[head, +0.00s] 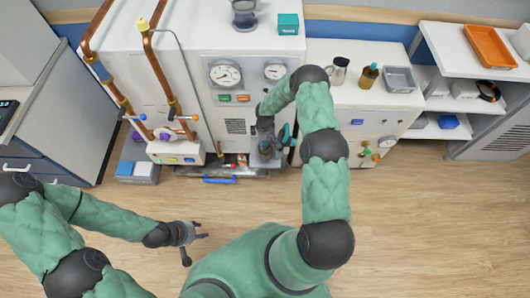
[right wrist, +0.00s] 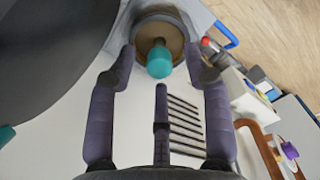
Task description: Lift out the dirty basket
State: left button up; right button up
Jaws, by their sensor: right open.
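In the right wrist view, a round brown-faced piece with a grey rim (right wrist: 148,32) and a teal knob (right wrist: 159,62) sits in the white machine's front. I cannot tell whether this is the dirty basket. My right gripper (right wrist: 160,70) is open, its fingers on both sides of the knob's line, with no clear contact. In the head view, my right gripper (head: 268,146) is at the machine's lower front, partly hiding what is there. My left gripper (head: 196,246) is open and empty above the floor, away from the machine.
The white machine (head: 215,50) carries gauges (head: 225,73) and copper pipes (head: 160,70). A low tray with a blue handle (head: 219,180) juts out at its base. A bench (head: 350,97) stands right of it, then shelves with an orange tray (head: 490,47). Wooden floor is clear at right.

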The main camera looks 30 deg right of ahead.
aim_at(265, 150)
notch_tip(265, 150, down, 2)
jog(key=shift+f, duration=0.15)
grip_shut()
dwell(0.3)
